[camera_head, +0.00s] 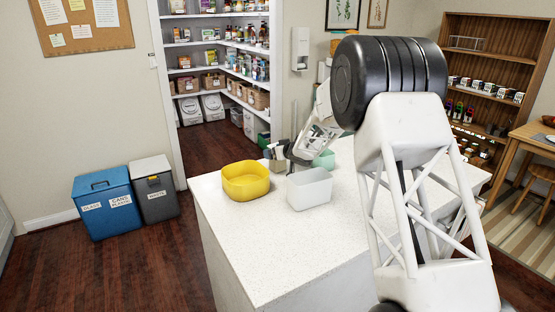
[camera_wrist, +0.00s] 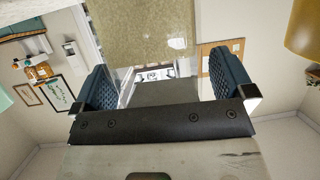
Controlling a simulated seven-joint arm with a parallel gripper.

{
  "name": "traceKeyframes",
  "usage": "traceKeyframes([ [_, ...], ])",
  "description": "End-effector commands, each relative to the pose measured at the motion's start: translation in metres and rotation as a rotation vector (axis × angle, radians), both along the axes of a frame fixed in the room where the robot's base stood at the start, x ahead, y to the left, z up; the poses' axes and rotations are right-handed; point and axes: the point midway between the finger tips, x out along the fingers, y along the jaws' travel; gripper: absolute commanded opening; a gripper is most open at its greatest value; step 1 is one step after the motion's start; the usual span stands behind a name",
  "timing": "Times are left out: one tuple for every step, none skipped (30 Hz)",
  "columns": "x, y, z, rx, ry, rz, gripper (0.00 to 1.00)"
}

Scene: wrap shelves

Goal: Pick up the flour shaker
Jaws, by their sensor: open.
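My gripper (camera_wrist: 158,70) is open, with its two blue ribbed pads apart at left and right of the wrist view, which is upside down. A clear container with tan, speckled contents (camera_wrist: 143,28), which looks like the flour shaker, shows between and beyond the pads. I cannot tell whether either pad touches it. In the head view my gripper (camera_head: 281,154) is low over the far part of the white counter, behind the white bin. The shaker cannot be made out clearly there.
On the counter (camera_head: 265,245), a yellow bowl (camera_head: 245,186) stands left of the white bin (camera_head: 310,190), and a mint container (camera_head: 325,159) stands behind the bin. The front counter is clear. Pantry shelves (camera_head: 225,45) stand beyond, with blue and grey bins (camera_head: 107,203) at left.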

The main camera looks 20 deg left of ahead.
Motion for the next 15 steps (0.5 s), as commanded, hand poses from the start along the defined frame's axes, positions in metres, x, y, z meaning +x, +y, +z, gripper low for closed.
traceKeyframes([
  [-0.0001,0.0001,0.0000,0.000,0.000,0.000,1.00],
  [-0.0001,0.0001,0.0000,0.000,0.000,0.000,1.00],
  [-0.0001,0.0001,0.0000,0.000,0.000,0.000,1.00],
  [-0.0001,0.0001,0.0000,0.000,0.000,0.000,1.00],
  [-0.0001,0.0001,0.0000,0.000,0.000,0.000,1.00],
  [-0.0001,0.0001,0.0000,0.000,0.000,0.000,1.00],
  [-0.0001,0.0000,0.0000,0.000,0.000,0.000,1.00],
  [-0.0001,0.0000,0.0000,0.000,0.000,0.000,1.00],
  [-0.0001,0.0000,0.0000,0.000,0.000,0.000,1.00],
  [-0.0001,0.0000,0.0000,0.000,0.000,0.000,0.95],
  [-0.0001,0.0000,0.0000,0.000,0.000,0.000,0.91],
  [-0.0001,0.0000,0.0000,0.000,0.000,0.000,0.85],
  [-0.0001,0.0000,0.0000,0.000,0.000,0.000,0.80],
  [-0.0001,0.0000,0.0000,0.000,0.000,0.000,0.76],
  [-0.0001,0.0000,0.0000,0.000,0.000,0.000,0.69],
])
